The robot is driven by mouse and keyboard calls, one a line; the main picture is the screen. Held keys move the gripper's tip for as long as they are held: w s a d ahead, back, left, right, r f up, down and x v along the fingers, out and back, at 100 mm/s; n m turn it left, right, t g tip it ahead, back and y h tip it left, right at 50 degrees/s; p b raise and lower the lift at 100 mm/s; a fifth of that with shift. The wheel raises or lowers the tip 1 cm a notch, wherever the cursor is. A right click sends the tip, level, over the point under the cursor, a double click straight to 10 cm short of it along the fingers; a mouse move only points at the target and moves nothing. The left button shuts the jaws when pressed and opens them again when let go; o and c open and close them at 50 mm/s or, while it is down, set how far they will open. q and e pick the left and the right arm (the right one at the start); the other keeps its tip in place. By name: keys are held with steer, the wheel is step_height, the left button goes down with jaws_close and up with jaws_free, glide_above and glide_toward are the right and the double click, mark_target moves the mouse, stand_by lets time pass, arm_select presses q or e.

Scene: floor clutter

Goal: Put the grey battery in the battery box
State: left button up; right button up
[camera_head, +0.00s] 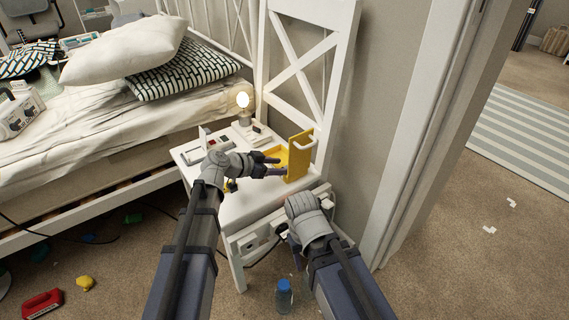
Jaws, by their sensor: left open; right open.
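A yellow box (299,165), which looks like the battery box, stands on the white chair seat (250,207) with an upright yellow panel and a pale handle. My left gripper (282,166) is open above the seat, its fingers pointing right at the box and partly covering it. Whether it touches the box I cannot tell. I cannot make out a grey battery for certain; small items on the seat are partly hidden by my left arm. My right gripper (294,243) is lower, in front of the chair's edge, with its fingers mostly hidden; nothing shows held in it.
A small lit lamp (243,101) and white devices (251,133) sit at the seat's back. A power strip (247,243) with plugs is at the chair's front. A blue-capped bottle (284,297) stands on the floor below. The bed is left, a door frame right; carpet beyond is mostly clear.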

arm_select(q)
steer(key=p+v, duration=0.3)
steer(key=v, duration=0.6)
steer(key=shift+a+p, duration=0.1)
steer(key=shift+p, duration=0.2)
